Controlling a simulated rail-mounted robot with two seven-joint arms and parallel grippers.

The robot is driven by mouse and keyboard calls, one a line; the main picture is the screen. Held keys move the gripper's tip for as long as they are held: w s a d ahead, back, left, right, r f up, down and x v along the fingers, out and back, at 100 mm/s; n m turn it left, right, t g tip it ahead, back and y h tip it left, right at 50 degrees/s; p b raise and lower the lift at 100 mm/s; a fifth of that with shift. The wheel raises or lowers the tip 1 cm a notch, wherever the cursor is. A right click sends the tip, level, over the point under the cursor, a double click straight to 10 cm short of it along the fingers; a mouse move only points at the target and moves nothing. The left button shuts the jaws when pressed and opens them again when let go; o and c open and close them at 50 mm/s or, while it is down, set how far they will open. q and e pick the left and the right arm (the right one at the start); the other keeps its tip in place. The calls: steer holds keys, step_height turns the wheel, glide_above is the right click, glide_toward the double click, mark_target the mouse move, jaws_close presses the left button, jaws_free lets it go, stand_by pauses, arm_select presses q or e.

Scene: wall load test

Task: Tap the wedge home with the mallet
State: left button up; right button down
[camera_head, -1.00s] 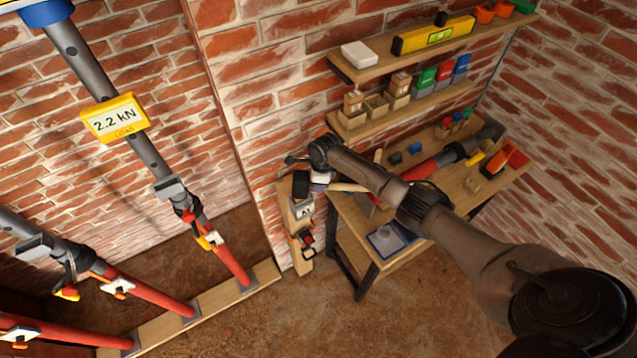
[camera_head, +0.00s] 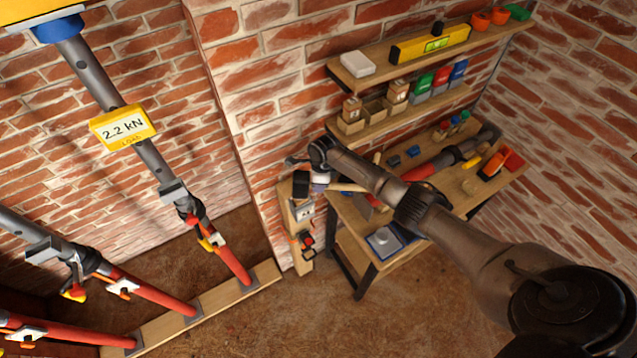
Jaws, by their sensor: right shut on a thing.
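My right gripper (camera_head: 320,178) is shut on the wooden handle of the mallet, close to its head. The mallet's black head (camera_head: 300,184) shows left of the gripper, and its pale handle (camera_head: 347,187) sticks out to the right. The mallet is held in front of the upper part of a wooden board beside the wall corner. I cannot make out the wedge for certain. My left gripper is not in view.
A yellow load display (camera_head: 122,128) reading 2.2 kN is on a grey and red prop at the left. Several props stand on a wooden floor beam (camera_head: 235,292). A workbench (camera_head: 455,190) with tools and a blue tray (camera_head: 384,241) lies under my right arm. Shelves (camera_head: 365,84) hang above.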

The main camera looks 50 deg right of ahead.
steer(key=shift+r, duration=0.15)
step_height(320, 180, up, 3)
steer(key=p, duration=0.3)
steer(key=shift+r+p, duration=0.6)
steer(key=shift+p, duration=0.15)
steer(key=shift+r, duration=0.85)
